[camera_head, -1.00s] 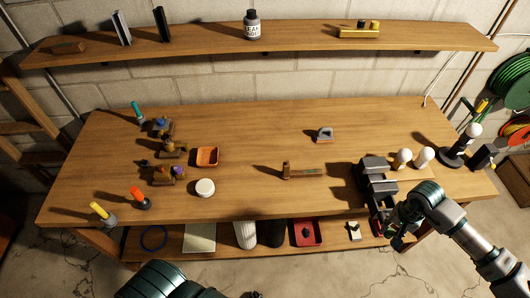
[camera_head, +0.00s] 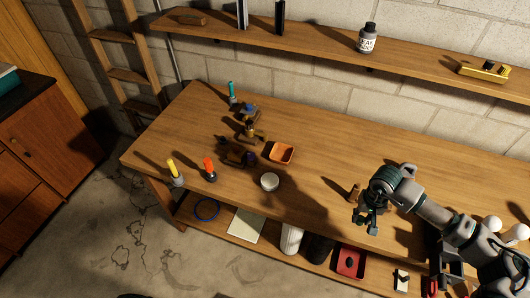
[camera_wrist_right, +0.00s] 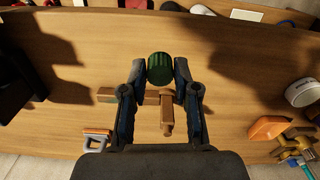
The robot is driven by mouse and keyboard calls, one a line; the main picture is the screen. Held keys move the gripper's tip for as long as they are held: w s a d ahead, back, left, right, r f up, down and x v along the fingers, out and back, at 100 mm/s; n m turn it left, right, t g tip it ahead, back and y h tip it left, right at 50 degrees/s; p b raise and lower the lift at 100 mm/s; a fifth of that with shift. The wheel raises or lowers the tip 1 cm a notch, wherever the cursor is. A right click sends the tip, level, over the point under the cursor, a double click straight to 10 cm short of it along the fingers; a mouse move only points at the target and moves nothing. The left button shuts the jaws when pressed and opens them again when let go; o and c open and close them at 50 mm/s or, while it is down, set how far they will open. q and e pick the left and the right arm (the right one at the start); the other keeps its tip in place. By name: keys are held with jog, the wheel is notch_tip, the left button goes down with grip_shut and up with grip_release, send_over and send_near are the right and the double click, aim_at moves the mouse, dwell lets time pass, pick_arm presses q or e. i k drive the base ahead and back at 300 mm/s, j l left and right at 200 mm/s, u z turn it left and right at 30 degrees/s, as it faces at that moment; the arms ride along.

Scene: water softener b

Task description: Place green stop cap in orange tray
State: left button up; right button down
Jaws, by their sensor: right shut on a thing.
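The green stop cap (camera_wrist_right: 160,68) is a ribbed green cylinder between the fingertips of my right gripper in the right wrist view. My right gripper (camera_head: 367,222) is shut on it and holds it above the workbench, to the right of the orange tray. The cap cannot be made out clearly in the head view. The orange tray (camera_head: 281,154) is a small square open tray near the middle of the bench. It also shows in part at the right of the right wrist view (camera_wrist_right: 267,127). My left gripper is not in view.
A white round container (camera_head: 270,182) stands just in front of the tray. Several small valve-like parts (camera_head: 250,134) lie left of the tray. A hammer (camera_wrist_right: 166,118) lies on the bench below my right gripper. Bench surface between the tray and my right gripper is clear.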

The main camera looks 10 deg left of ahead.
aim_at(280, 157)
jog(key=i+u, duration=0.2)
jog(key=u, duration=0.3)
jog(key=i+l+u, duration=0.1)
jog(key=u, duration=0.35)
jog(key=i+l+u, duration=0.2)
jog(key=u, duration=0.3)
